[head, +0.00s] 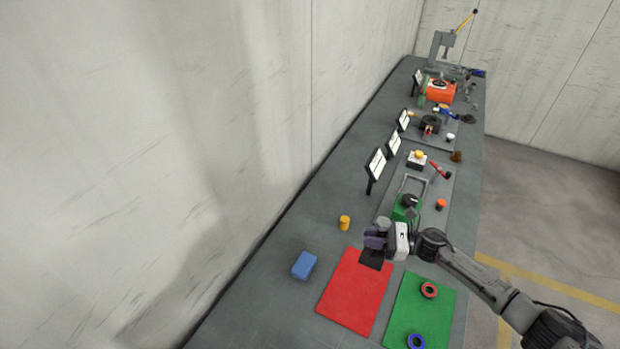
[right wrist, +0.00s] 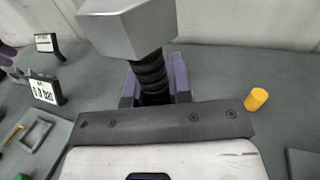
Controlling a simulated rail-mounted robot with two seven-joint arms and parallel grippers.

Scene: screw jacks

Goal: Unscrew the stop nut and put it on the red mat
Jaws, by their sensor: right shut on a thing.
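My right gripper (head: 375,240) is over the far end of the red mat (head: 355,290). Its purple fingers (right wrist: 180,75) are shut on a black ribbed, screw-like piece (right wrist: 151,78) with a faceted grey head (right wrist: 128,28). The grey head also shows above the jaws in the head view (head: 383,223). I cannot tell whether this piece is the stop nut or part of a jack. A dark square patch (head: 371,259) lies below the gripper at the mat's far edge. A green device with a dark round top (head: 405,207) stands just beyond. My left gripper is not in view.
A green mat (head: 400,310) with a red ring (head: 429,290) and a blue ring (head: 416,341) lies right of the red mat. A blue box (head: 304,265) and yellow cylinder (head: 345,222) stand left. Signs and other devices line the far bench. Most of the red mat is bare.

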